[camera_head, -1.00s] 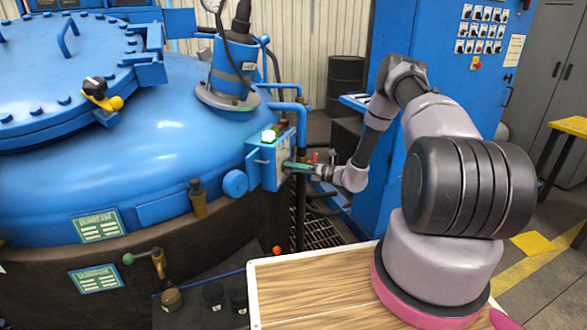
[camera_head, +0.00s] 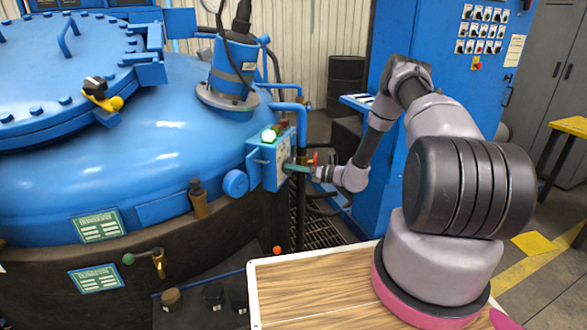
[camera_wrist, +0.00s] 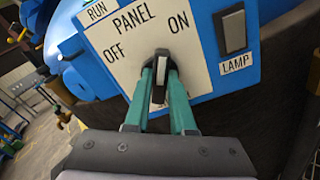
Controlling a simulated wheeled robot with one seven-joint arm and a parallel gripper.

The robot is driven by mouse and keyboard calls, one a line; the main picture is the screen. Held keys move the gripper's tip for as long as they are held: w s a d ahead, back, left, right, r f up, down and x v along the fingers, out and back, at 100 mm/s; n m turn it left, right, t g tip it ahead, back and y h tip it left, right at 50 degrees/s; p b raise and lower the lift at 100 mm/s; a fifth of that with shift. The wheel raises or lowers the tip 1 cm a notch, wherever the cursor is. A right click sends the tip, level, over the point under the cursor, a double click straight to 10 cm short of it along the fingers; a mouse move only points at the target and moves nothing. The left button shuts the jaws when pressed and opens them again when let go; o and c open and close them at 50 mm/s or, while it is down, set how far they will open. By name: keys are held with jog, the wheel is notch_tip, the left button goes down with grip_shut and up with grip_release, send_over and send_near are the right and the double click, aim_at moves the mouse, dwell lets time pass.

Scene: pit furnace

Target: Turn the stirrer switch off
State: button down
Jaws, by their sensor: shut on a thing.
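A dark switch knob (camera_wrist: 161,76) with a pale face stands below and between OFF on the left and ON on the right. It points up the picture, between the two words. My gripper (camera_wrist: 161,80) is shut on the knob, one teal finger on each side. In the head view my gripper (camera_head: 297,168) reaches the box from the right. No stirrer label is readable.
A bright green-white lamp (camera_head: 268,136) is lit on top of the box. Blue pipes (camera_head: 298,108) rise close behind the box. A blue cabinet (camera_head: 440,85) stands behind my arm.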

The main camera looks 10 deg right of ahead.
jog(key=shift+s+n, duration=0.15)
jog(key=shift+n, duration=7.15)
jog(key=c, duration=0.8)
grip_release()
jog(key=shift+a, duration=0.1)
jog(key=shift+o, duration=0.2)
jog(key=v, duration=1)
jog(key=shift+s+d, duration=0.2)
jog(key=shift+d, duration=0.15)
